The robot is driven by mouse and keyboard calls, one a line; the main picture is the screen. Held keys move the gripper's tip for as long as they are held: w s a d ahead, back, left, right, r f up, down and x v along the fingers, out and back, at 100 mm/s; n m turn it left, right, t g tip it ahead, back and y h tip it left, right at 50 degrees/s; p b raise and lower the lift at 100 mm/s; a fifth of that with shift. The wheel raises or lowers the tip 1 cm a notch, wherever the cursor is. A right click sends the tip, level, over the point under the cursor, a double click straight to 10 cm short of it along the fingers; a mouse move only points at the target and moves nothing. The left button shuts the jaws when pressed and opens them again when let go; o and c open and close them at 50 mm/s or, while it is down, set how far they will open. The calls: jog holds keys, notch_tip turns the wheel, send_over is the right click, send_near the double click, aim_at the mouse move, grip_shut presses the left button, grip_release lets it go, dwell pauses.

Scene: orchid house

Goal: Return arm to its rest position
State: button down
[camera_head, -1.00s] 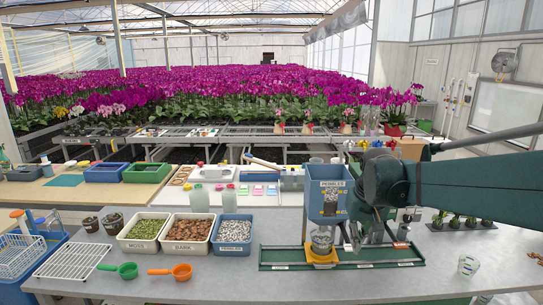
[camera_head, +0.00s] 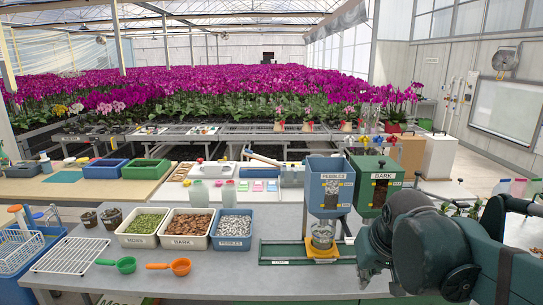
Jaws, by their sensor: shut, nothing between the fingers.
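My arm reaches in from the lower right, its dark green links folded large in front of the bench. My gripper (camera_head: 367,274) shows at the left end of the arm, low over the grey bench (camera_head: 210,268). It is shut and empty, and its fingertips are partly hidden by the wrist. It is to the right of and in front of the glass (camera_head: 322,238), which stands on a yellow holder (camera_head: 321,253) below the blue pebbles hopper (camera_head: 329,186). My gripper is apart from both.
A green bark hopper (camera_head: 378,187) stands behind my arm. Tubs of moss (camera_head: 146,225), bark (camera_head: 188,226) and pebbles (camera_head: 234,228) line the bench at left. A green scoop (camera_head: 125,265) and an orange scoop (camera_head: 180,266) lie in front. The front middle of the bench is clear.

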jog(key=s+a+f+t+b, duration=0.1)
jog(key=s+f+t+b, duration=0.1)
jog(key=s+f, duration=0.4)
jog(key=s, duration=0.5)
jog(key=shift+a+f, duration=0.3)
jog(key=shift+f, duration=0.05)
